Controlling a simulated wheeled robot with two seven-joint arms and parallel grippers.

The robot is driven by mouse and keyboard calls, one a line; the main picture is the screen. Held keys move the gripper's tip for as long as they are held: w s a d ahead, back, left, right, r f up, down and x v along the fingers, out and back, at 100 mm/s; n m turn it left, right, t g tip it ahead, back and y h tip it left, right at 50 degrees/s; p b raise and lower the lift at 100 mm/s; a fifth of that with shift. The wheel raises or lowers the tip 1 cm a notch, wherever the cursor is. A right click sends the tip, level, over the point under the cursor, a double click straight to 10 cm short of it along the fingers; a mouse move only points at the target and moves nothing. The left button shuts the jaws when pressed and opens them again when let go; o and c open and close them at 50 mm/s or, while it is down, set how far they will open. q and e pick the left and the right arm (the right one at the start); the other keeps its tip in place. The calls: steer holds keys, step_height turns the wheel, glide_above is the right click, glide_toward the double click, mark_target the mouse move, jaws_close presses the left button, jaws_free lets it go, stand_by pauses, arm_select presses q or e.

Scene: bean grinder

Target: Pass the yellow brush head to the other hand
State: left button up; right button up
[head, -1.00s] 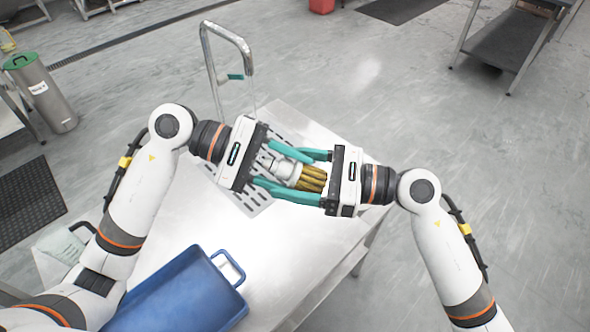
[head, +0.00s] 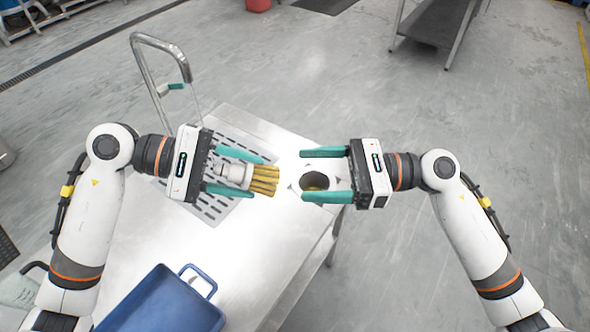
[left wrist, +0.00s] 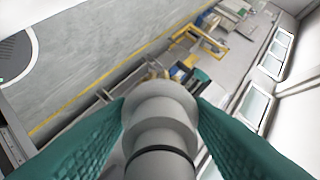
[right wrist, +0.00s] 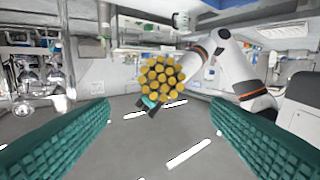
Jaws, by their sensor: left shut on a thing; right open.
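The yellow brush head (head: 262,180) has a grey-white collar and a bundle of yellow bristles. My left gripper (head: 232,173) is shut on its collar above the table, with the bristles pointing right. In the left wrist view the grey collar (left wrist: 160,125) sits between the teal fingers. My right gripper (head: 327,174) is open and empty, facing the bristles across a gap. In the right wrist view the bristle ends (right wrist: 161,78) show face-on beyond the spread teal fingers.
A metal table (head: 255,240) lies below, with a perforated drain area at its back left. A grey-white piece with a round dark opening (head: 314,181) shows beneath my right fingers. A blue tray (head: 160,305) is at the front. A curved metal rail (head: 160,42) rises behind.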

mark_target(246, 175)
arm_select(q)
steer(key=shift+w+d+f, duration=0.1)
steer(key=shift+d, duration=0.05)
arm_select(e)
steer(key=s+d+f+m+t+h, duration=0.25)
steer(key=f+m+t, duration=0.2)
steer(key=t, duration=0.25)
arm_select(q)
steer(key=w+d+f+m+g+y, duration=0.1)
steer(key=w+d+f+m+g, duration=0.2)
steer(key=f+m+g, duration=0.1)
steer(key=shift+w+d+f+m+g+y, duration=0.3)
steer(key=shift+w+d+f+g, duration=0.1)
steer(key=shift+g, duration=0.3)
arm_select(e)
steer(key=w+x, duration=0.1)
steer(key=x, duration=1)
steer(key=shift+r+y, duration=0.35)
steer(key=shift+r, duration=0.05)
steer(key=shift+d, duration=0.1)
steer(key=shift+c, duration=0.5)
